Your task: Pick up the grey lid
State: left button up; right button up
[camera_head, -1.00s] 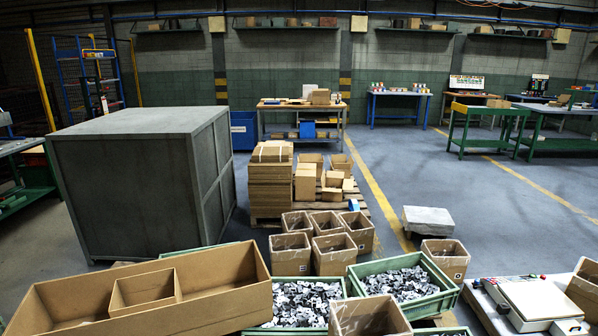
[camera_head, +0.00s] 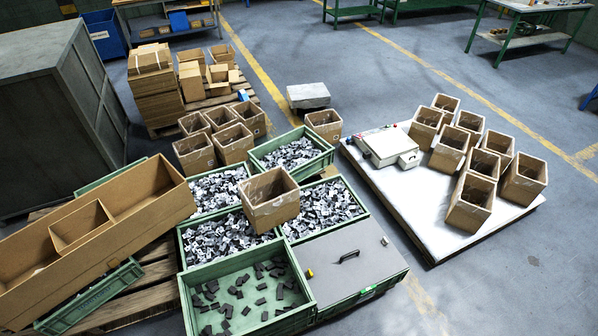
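The grey lid (camera_head: 330,274) lies flat on a green crate (camera_head: 362,296) at the lower middle of the head view. It has a black handle (camera_head: 347,257) on top, a small yellow piece at its left edge and a small light fitting near its far right corner. It covers that crate's contents. Neither of my grippers is in view.
An open green crate (camera_head: 190,300) with dark parts stands left of the lid. Crates of grey parts and a cardboard box (camera_head: 269,217) stand behind it. A long cardboard tray (camera_head: 150,200) is at left.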

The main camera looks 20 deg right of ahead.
aim_at(350, 260)
jog(key=z, duration=1.4)
jog(key=i+l+z, duration=0.4)
jog(key=i, duration=0.35)
jog(key=i+l+z, duration=0.1)
jog(key=i+z, duration=0.15)
jog(key=i, duration=0.1)
